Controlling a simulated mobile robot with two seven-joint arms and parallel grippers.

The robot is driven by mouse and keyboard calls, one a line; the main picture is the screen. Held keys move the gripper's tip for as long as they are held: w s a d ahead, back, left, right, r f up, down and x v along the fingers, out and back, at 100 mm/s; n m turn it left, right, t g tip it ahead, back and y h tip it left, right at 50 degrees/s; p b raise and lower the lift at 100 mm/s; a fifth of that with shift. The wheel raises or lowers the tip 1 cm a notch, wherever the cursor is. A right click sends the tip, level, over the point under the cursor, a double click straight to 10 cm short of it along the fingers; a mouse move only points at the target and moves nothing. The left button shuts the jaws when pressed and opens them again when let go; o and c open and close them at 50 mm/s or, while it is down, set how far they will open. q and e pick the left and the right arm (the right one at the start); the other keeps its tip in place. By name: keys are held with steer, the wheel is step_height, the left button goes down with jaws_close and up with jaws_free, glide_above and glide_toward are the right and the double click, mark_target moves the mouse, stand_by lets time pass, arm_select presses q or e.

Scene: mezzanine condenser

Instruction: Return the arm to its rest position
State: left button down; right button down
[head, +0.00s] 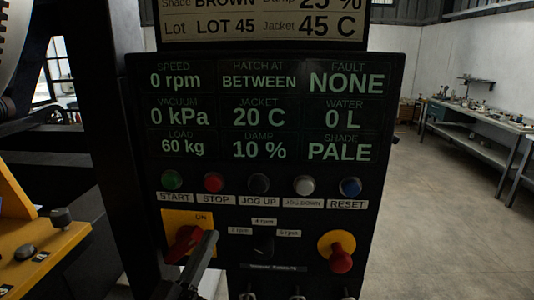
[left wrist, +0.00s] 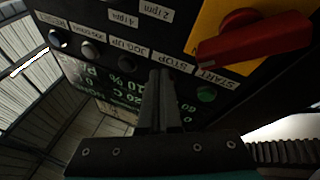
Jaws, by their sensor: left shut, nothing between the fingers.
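My left gripper (head: 210,236) is shut and empty, low in front of the control panel (head: 140,130). In the head view its tip overlaps the right side of the red rotary switch (head: 185,241) on its yellow ON plate (head: 203,222). In the left wrist view the closed fingers (left wrist: 160,75) point at the panel near the STOP label, with the red switch (left wrist: 250,38) to their right. I cannot tell whether the fingers touch the panel. My right gripper is not in view.
The panel carries a row of buttons, a black speed selector (head: 263,243) and a red knob (head: 340,258) on yellow. A yellow machine part (head: 50,250) stands at left. A workbench (head: 470,120) is at far right. The floor (head: 440,220) right of the panel is clear.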

arm_select(q)
step_height(320, 180, down, 9)
steer(key=s+g+y, duration=0.2)
steer(key=g, duration=0.3)
steer(key=s+a+f+m+g+y, duration=0.1)
steer(key=s+a+f+g+y, duration=0.1)
steer(key=s+f+g, duration=0.65)
steer(key=s+a+f+m+g+y, duration=0.15)
steer(key=s+f+g, duration=0.35)
steer(key=s, duration=0.7)
step_height(320, 180, down, 32)
steer(key=s+b, duration=0.2)
steer(key=b, duration=0.7)
steer(key=s+a+f+g+b, duration=0.1)
steer(key=s+f+b, duration=0.3)
steer(key=s+f, duration=0.3)
steer(key=s+a+f+g+b, duration=0.1)
steer(key=s+f+b, duration=0.3)
steer(key=s+f, duration=0.4)
step_height(320, 180, down, 8)
steer(key=shift+s+a+r, duration=0.25)
steer(key=shift+a, duration=0.25)
steer(key=c, duration=1.6)
jaws_free()
